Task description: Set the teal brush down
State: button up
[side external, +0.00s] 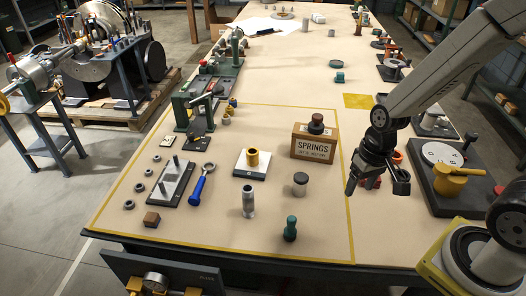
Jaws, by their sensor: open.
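The teal brush (290,229) appears to be the small teal piece with a rounded top. It stands upright on the tabletop near the front edge, inside the yellow outline. My gripper (376,186) is open, to the right of the brush and farther back, apart from it, near the right yellow line. Its jaws point down and nothing shows held between them. Red parts (371,182) show behind the jaws, partly hidden by them.
A SPRINGS box (314,147) with a dark-topped piece on it stands left of my gripper. A dark-capped cylinder (300,184) and a metal cylinder (248,201) stand near the brush. Tabletop right of the brush is clear.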

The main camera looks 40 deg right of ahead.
jog(key=w+r+n+t, duration=0.1)
jog(key=r+n+t+h, duration=0.1)
jog(key=r+n, duration=0.1)
jog(key=shift+w, duration=0.4)
dwell(1.0)
